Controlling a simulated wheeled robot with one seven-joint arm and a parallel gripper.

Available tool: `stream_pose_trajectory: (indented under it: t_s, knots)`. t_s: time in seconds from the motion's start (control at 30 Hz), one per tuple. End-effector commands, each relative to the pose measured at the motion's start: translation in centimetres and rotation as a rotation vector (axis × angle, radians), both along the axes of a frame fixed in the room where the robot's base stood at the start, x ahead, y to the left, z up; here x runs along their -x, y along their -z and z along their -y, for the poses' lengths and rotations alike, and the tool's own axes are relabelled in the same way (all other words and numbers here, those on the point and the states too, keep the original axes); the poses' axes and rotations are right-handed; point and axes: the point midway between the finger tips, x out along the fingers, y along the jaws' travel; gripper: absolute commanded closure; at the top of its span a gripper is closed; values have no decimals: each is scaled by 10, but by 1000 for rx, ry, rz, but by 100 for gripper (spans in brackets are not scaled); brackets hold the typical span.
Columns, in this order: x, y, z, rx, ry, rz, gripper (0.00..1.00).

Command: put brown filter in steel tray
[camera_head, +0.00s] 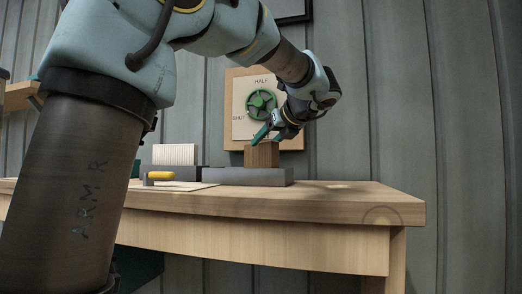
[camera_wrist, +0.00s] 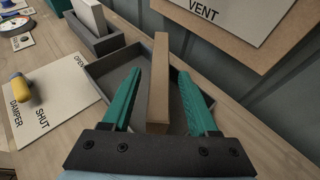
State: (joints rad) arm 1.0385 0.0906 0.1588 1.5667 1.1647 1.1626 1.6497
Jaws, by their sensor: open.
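The brown filter (camera_head: 262,154) is an upright brown block at the grey steel tray (camera_head: 240,177). In the wrist view the filter (camera_wrist: 159,75) stands between my two green fingers, with the tray (camera_wrist: 108,56) around and beneath it. Its lower end is hidden behind the tray's front wall in the head view, and by my gripper in the wrist view, so I cannot see whether it touches the tray floor. My gripper (camera_head: 264,136) is open, its fingers on either side of the filter, with gaps visible in the wrist view (camera_wrist: 158,95).
A white ribbed block (camera_head: 175,154) stands in a grey holder (camera_wrist: 103,40) left of the tray. A yellow handle (camera_head: 160,176) lies over a white damper card (camera_wrist: 62,92). A green valve wheel (camera_head: 261,104) is on the wall board behind. The table's right end (camera_head: 360,195) is clear.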

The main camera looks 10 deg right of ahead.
Motion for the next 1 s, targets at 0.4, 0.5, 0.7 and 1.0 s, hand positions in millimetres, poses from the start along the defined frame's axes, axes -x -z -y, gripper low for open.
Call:
stream_pose_trajectory:
  t_s: [0.4, 0.5, 0.7, 1.0]
  knots:
    - [64, -27, 19, 1, 1, 1, 40]
    - [69, -29, 20, 0, 0, 0, 40]
    - [70, -30, 20, -1, 0, 0, 40]
    - [70, -30, 20, 0, -1, 0, 40]
